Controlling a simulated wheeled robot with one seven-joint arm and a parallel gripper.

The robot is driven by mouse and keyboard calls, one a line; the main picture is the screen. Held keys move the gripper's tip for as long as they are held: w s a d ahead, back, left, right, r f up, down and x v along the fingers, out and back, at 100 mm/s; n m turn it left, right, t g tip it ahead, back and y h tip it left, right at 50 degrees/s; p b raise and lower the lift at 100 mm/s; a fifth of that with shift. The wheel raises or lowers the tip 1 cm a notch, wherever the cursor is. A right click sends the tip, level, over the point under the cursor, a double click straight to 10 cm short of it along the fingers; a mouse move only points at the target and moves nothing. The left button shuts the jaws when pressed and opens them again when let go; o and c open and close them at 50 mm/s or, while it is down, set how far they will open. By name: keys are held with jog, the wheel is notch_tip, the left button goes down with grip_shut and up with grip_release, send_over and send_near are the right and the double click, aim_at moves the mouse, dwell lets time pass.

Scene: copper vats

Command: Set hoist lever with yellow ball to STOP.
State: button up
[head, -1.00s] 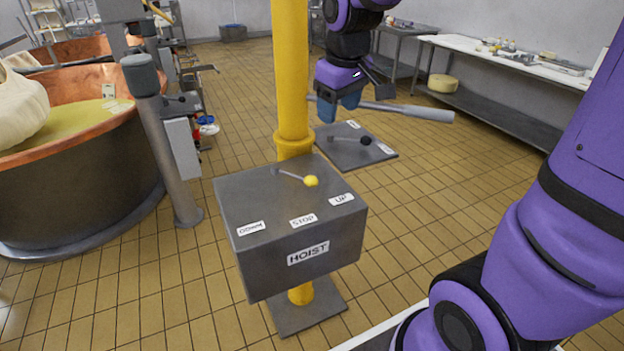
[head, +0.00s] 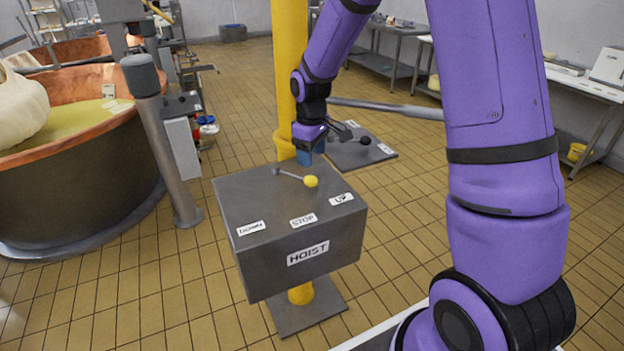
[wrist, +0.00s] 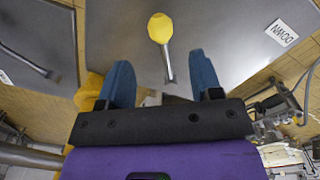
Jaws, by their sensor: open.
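The hoist lever with a yellow ball (head: 311,181) is on top of the grey HOIST box (head: 240,200). Its rod points right and toward the front, with the ball between the STOP label (head: 303,220) and the UP label (head: 341,198), nearer UP. My gripper (head: 308,158) is just behind the box's back edge, pointing down, apart from the ball. In the wrist view the blue fingers (wrist: 163,80) are open and empty. The yellow ball (wrist: 160,28) shows ahead of them, with its rod running back toward the gap between the fingers.
The DOWN label (head: 251,228) is at the box's left front. A yellow post (head: 290,70) rises behind the box. A second grey panel with a black-ball lever (head: 365,141) is behind on the right. A copper vat (head: 80,180) stands left. The floor in front is clear.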

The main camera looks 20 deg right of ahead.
aim_at(312, 178)
notch_tip(312, 178, down, 9)
jog(key=shift+d+r, duration=0.1)
jog(key=shift+r, duration=0.1)
dwell(0.3)
grip_shut()
jog(key=shift+s+a+m, duration=0.4)
jog(key=shift+a+m, duration=0.45)
jog(key=shift+a, duration=0.05)
jog(key=shift+s+a+m, duration=0.35)
jog(key=shift+a+m, duration=0.5)
jog(key=shift+s+a+m, duration=0.15)
jog(key=shift+a+m, duration=0.75)
jog(key=shift+s+a+m, duration=0.1)
jog(key=shift+a+m, duration=0.75)
jog(key=shift+m, duration=0.05)
